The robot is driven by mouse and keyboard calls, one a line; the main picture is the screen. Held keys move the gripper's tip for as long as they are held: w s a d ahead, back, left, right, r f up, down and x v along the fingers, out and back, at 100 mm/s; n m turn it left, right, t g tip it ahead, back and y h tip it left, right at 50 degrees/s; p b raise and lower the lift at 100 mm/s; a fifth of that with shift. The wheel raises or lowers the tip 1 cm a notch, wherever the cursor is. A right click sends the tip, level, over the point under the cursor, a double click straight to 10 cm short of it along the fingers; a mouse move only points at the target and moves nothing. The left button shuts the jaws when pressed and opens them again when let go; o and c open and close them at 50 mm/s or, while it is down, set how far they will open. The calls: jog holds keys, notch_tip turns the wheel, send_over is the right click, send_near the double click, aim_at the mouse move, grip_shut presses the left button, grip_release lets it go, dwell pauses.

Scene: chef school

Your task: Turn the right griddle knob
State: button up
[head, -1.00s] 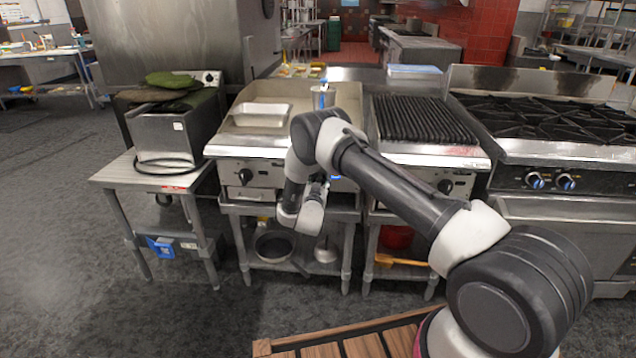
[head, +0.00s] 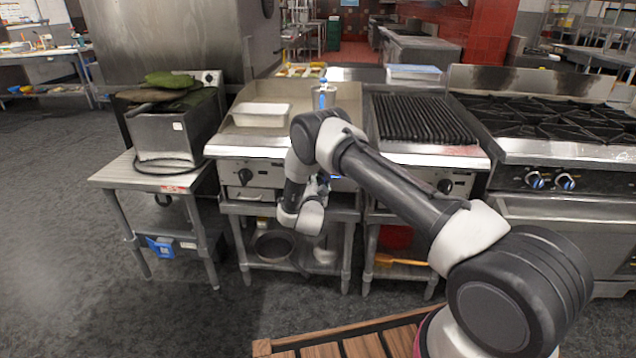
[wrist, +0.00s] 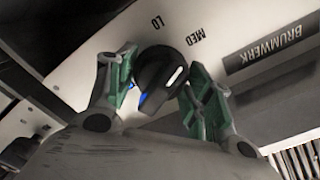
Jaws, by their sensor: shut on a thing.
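The right griddle knob (wrist: 160,76) is black with a white mark and a blue edge, and sits on the pale front panel by the LO and MED markings in the wrist view. The white mark is tilted away from the LO lettering. My gripper (wrist: 158,88) has its green-padded fingers on either side of the knob, shut on it. In the head view, the griddle (head: 232,142) stands in the middle, its left knob (head: 245,177) in plain sight. My arm hides the right knob and most of my gripper there.
A white pan (head: 262,115) sits on the griddle. A ribbed grill (head: 423,118) and a burner range (head: 560,120) stand to the right. A small steel table (head: 112,174) with a fryer-like box stands to the left. Open floor lies at the front left.

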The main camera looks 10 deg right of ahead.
jog(key=shift+f+m, duration=0.1)
jog(key=shift+m, duration=1.4)
jog(key=o, duration=0.7)
jog(key=v, duration=1.2)
